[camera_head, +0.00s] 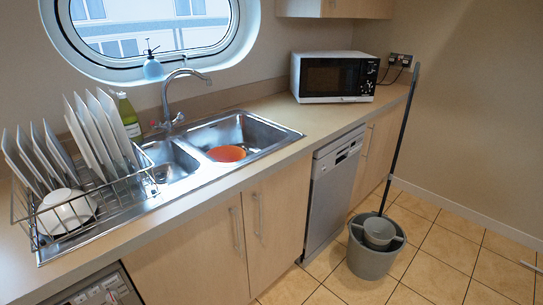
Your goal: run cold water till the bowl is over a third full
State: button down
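An orange bowl (227,153) sits in the larger right basin of the steel sink (262,150). Its inside is too small in the picture to tell any water level. The chrome tap (166,100) stands behind the sink, its curved spout reaching right toward the larger basin. No stream of water is visible from the spout. Small handles (178,118) show at the tap's base; which is cold I cannot tell. My gripper is not in view.
A dish rack (60,240) with several plates and a white bowl (65,210) stands left. A green bottle (128,115) is behind the sink. A microwave (334,77) is on the right counter. A grey mop bucket (372,259) stands on the floor before the cabinets.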

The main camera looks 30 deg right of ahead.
aim_at(225, 154)
jog(key=l+z, duration=0.1)
jog(key=i+l+u, duration=0.1)
jog(key=l, duration=0.25)
jog(key=i+l, duration=0.15)
jog(key=l, duration=0.2)
jog(key=i+l+u, duration=0.15)
jog(key=l, duration=0.2)
jog(key=i+l, duration=0.1)
jog(key=l, duration=0.25)
jog(key=i+l+u, duration=0.15)
jog(key=l, duration=0.2)
